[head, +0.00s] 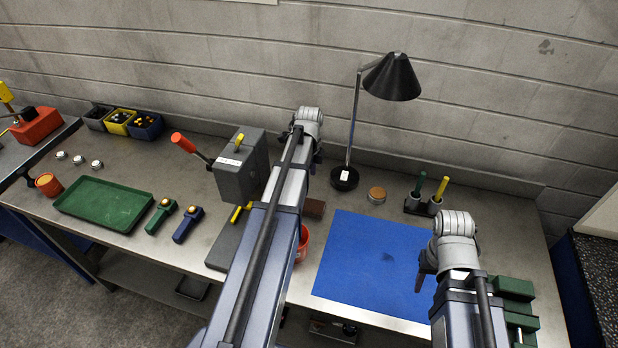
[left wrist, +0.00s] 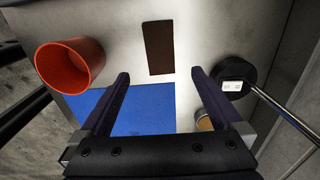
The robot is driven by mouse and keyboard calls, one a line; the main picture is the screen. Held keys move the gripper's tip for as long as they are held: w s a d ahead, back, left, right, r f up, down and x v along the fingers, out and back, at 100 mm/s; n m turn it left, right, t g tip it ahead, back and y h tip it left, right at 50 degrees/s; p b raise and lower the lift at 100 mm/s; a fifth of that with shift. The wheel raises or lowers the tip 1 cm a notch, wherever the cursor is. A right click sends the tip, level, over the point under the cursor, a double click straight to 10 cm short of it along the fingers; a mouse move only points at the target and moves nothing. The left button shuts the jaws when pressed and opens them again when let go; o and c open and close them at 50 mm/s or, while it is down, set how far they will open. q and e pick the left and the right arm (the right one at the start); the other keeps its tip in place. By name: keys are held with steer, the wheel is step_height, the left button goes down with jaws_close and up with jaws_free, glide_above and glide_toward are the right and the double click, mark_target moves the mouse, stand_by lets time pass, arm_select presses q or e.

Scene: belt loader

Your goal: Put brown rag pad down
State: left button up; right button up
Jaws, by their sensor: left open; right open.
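The brown rag pad (head: 314,208) lies flat on the metal bench, just left of the blue mat (head: 365,262). In the left wrist view the pad (left wrist: 158,47) is a dark brown rectangle beyond my fingertips, with bare bench around it. My left gripper (left wrist: 160,75) is open and empty, its two dark fingers spread apart. In the head view my left gripper (head: 316,157) is partly hidden by its own arm, above the bench. My right gripper (head: 423,270) is over the right part of the blue mat, its fingers mostly hidden by its wrist.
A red-orange cup (left wrist: 70,65) stands near the pad. A black lamp (head: 345,177) and a round tin (head: 377,195) are behind the mat. A grey box with a red-handled lever (head: 240,165) stands left of my left arm. The blue mat is mostly clear.

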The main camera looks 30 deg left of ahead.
arm_select(q)
steer(key=s+d+n, duration=0.5)
steer(key=s+d, duration=0.3)
steer(key=d, duration=0.7)
steer(key=s+d+n+y, duration=0.1)
steer(key=s+d+n, duration=0.5)
steer(key=d, duration=0.9)
steer(key=s, duration=0.2)
steer(key=shift+s+d, duration=0.2)
steer(key=shift+s, duration=0.1)
step_height(320, 180, down, 6)
steer(key=b, duration=0.6)
steer(key=shift+f+b, duration=0.25)
steer(key=shift+b, duration=0.1)
arm_select(e)
step_height(320, 180, down, 7)
steer(key=shift+r, duration=0.2)
arm_select(q)
steer(key=shift+r, duration=0.2)
arm_select(e)
steer(key=shift+r, duration=0.2)
